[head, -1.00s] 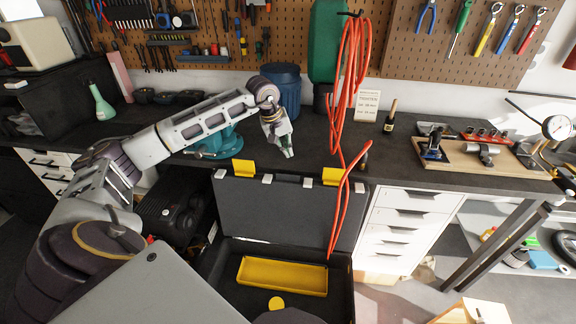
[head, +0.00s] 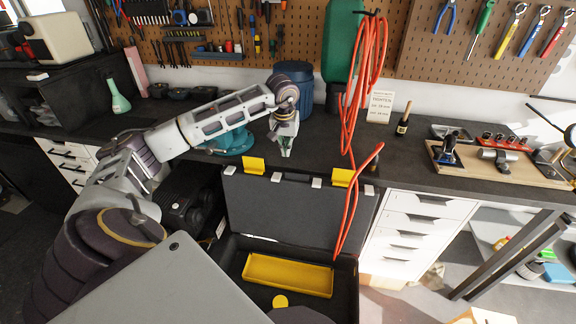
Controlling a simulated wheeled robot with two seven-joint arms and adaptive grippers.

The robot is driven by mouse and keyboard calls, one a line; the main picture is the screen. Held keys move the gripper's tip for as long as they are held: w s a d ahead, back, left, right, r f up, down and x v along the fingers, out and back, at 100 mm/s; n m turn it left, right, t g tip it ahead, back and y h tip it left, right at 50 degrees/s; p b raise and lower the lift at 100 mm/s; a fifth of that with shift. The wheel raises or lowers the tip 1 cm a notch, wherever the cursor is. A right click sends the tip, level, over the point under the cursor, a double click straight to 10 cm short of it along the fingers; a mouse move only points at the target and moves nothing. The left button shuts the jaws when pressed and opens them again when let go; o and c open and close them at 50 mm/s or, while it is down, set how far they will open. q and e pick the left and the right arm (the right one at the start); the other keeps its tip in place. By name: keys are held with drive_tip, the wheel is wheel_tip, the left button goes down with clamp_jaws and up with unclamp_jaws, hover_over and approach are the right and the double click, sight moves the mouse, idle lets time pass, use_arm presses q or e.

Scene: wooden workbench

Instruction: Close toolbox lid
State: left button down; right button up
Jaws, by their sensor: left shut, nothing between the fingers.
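The black toolbox (head: 228,262) stands in front of the workbench with its lid (head: 290,211) raised upright. Two yellow latches (head: 254,165) sit on the lid's top edge. Inside the box lies a yellow tray (head: 288,275). My left gripper (head: 287,153) points down just behind and above the lid's top edge, between the two latches; it is shut and empty. Whether it touches the lid I cannot tell. My right gripper is not in view.
A red hose (head: 350,150) hangs down in front of the lid's right side. A blue barrel (head: 297,88) and a teal vise (head: 230,142) stand on the workbench (head: 330,151) behind my left arm. White drawers (head: 418,228) stand right of the toolbox.

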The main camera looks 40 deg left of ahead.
sight(288, 165)
use_arm(q)
drive_tip(key=shift+p+x, duration=0.7)
drive_tip(key=shift+x, duration=4.1)
drive_tip(key=shift+w+f, duration=0.1)
drive_tip(key=shift+f, duration=0.1)
